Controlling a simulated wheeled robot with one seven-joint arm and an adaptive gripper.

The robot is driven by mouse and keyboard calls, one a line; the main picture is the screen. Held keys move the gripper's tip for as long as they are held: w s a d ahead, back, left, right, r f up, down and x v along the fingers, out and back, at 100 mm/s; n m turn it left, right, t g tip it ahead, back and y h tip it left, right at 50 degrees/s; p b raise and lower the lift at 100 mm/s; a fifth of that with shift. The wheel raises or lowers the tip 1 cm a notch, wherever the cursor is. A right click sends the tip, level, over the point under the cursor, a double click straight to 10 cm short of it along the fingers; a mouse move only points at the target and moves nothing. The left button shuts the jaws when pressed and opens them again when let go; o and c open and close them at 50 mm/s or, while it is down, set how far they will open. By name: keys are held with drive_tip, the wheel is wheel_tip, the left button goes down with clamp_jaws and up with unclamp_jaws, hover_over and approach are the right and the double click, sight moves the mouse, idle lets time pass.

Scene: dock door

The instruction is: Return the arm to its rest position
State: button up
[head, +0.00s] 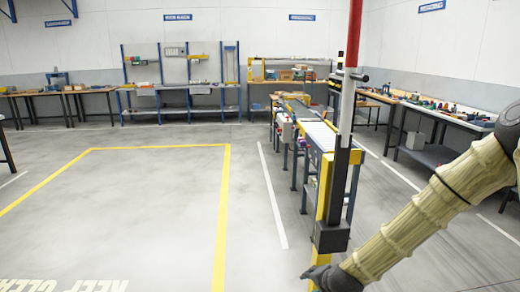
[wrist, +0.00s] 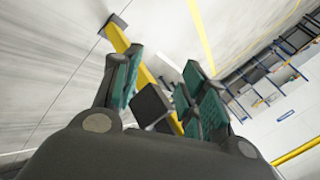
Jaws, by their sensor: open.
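My arm, in a beige ribbed sleeve, comes in from the right of the head view and reaches down to the bottom middle. My gripper (head: 324,276) is dark and sits low beside a yellow post (head: 323,190); whether they touch is unclear. In the wrist view my gripper (wrist: 165,85) is open, its green-padded fingers spread apart. Between the fingers show a dark block (wrist: 152,104) and the yellow post (wrist: 120,40) behind it. I cannot tell whether the fingers touch the block. Nothing is visibly held.
A grey and red pole (head: 354,40) stands upright at the post. A conveyor (head: 318,133) runs behind it. Workbenches (head: 452,115) line the right wall, and shelving (head: 186,85) stands at the back. The floor at left, inside yellow lines (head: 224,200), is clear.

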drive_tip(key=s+f+n+g, duration=0.3)
drive_tip(key=s+f, duration=0.8)
drive_tip(key=s, duration=0.1)
drive_tip(key=s+d+f+n+g, duration=0.1)
drive_tip(key=s+f+n, duration=0.1)
drive_tip(key=s, duration=0.8)
drive_tip(key=s+d+f+n+g+h+p, duration=0.1)
drive_tip(key=s+f, duration=0.3)
drive_tip(key=s, duration=0.6)
drive_tip(key=s+d+f+n+g+h+p, duration=0.1)
drive_tip(key=s+d+f+n+g, duration=0.2)
drive_tip(key=s, duration=0.7)
drive_tip(key=shift+s+d+f+n, duration=0.2)
drive_tip(key=shift+d+n, duration=0.05)
drive_tip(key=shift+n, duration=0.35)
drive_tip(key=shift+c, duration=0.6)
